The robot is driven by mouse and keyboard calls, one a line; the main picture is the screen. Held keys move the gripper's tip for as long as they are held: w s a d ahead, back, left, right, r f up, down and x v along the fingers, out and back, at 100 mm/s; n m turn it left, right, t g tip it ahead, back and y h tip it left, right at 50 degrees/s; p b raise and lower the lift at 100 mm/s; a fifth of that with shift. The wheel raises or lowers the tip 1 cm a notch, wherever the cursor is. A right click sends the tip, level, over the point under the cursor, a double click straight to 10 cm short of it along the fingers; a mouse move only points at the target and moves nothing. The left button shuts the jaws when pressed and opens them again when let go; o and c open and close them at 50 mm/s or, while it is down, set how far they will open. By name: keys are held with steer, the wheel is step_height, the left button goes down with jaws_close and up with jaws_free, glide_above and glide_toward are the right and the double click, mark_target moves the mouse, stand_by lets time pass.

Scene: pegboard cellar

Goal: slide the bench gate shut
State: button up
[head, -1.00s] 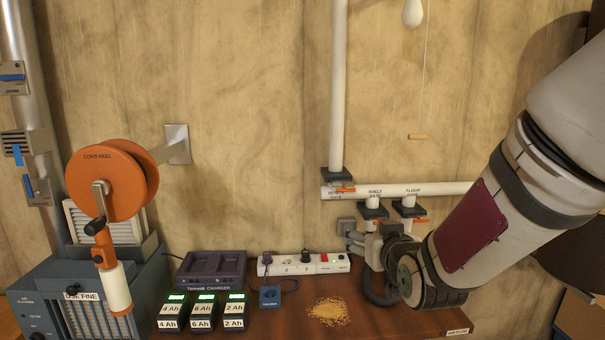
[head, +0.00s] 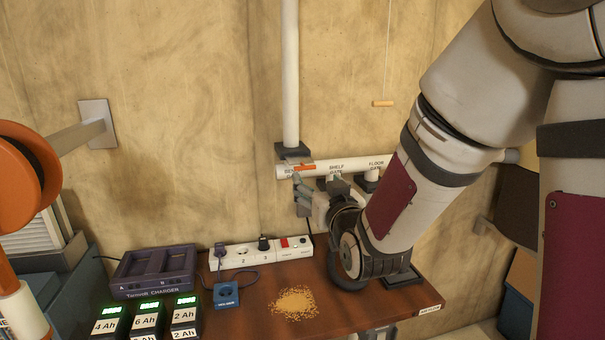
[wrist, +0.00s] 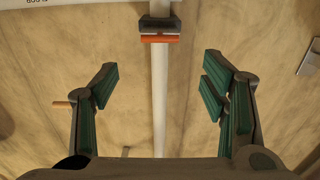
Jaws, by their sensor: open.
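The bench gate (head: 294,151) is a dark slide fitting where the white vertical pipe meets the horizontal pipe. Its orange handle (head: 304,167) shows at its front. In the wrist view the gate (wrist: 160,24) and its orange strip (wrist: 160,39) are at top centre, beyond the fingers. My gripper (head: 314,188) is just below the gate in the head view, partly hidden by my wrist. In the wrist view my gripper (wrist: 160,80) is open and empty, its green-padded fingers on either side of the pipe line. No contact with the handle shows.
The shelf gate (head: 338,180) and floor gate (head: 371,181) are close on the right, partly covered by my arm. A pull cord handle (head: 383,103) hangs above right.

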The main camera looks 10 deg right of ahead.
mark_target(306, 167)
steer(key=shift+w+f+b, duration=0.15)
steer(key=shift+w+b, duration=0.25)
steer(key=shift+b, duration=0.85)
steer(key=shift+b, duration=1.2)
steer(key=w+p, duration=0.1)
steer(key=w, duration=1)
steer(key=shift+c, duration=0.6)
steer(key=shift+s, duration=0.1)
jaws_close()
steer(key=w+b, duration=0.3)
steer(key=w, duration=0.1)
steer(key=shift+w+f+b, duration=0.15)
steer(key=shift+w+b, duration=0.2)
steer(key=shift+w, duration=0.05)
steer(key=shift+w+b, duration=0.3)
steer(key=shift+w, duration=0.2)
steer(key=shift+r, duration=0.25)
